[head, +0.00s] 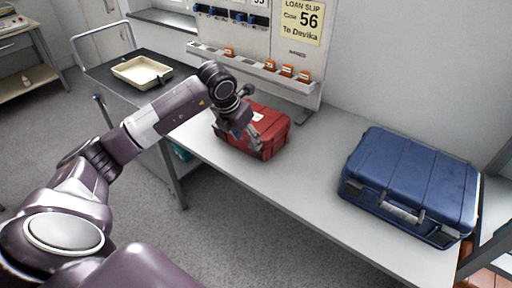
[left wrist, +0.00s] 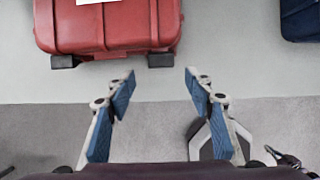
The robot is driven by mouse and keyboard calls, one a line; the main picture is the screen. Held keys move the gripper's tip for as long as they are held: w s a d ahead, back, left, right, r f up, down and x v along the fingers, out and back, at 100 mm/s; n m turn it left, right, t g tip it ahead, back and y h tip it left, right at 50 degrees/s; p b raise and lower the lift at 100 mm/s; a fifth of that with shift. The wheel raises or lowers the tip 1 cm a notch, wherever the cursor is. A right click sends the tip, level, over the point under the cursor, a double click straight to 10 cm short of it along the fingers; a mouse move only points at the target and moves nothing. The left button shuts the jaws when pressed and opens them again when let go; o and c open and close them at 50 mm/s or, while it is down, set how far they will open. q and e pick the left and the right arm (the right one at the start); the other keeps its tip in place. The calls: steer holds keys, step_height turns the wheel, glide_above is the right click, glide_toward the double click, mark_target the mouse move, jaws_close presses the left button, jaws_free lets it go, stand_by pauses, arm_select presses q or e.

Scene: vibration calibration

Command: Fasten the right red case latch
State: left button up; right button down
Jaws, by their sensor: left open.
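The red case (head: 278,128) lies on the bench in the middle of the head view, partly hidden behind my left arm and gripper. It also shows at the top left of the left wrist view (left wrist: 105,28), cut off by the frame, with a white label on it. Two dark blocks stick out from its near edge, one left (left wrist: 64,61) and one right (left wrist: 160,60); I cannot tell whether these are latches or feet. My left gripper (left wrist: 159,74) is open and empty, its blue-padded fingers pointing at the case's right end. My right gripper is not in view.
A blue case (head: 410,180) stands on the right of the bench (head: 305,200). Behind is a board with a shelf (head: 265,68) of small orange items. A cream tray (head: 142,72) sits on a dark surface at the left. The bench between the cases is clear.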

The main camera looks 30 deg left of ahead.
mark_target(253, 148)
arm_select(q)
steer(key=p+x, duration=0.1)
steer(key=x, duration=0.5)
steer(key=shift+d, duration=0.1)
steer(key=shift+c, duration=0.7)
steer(key=c, duration=1)
steer(key=shift+w+r, duration=0.1)
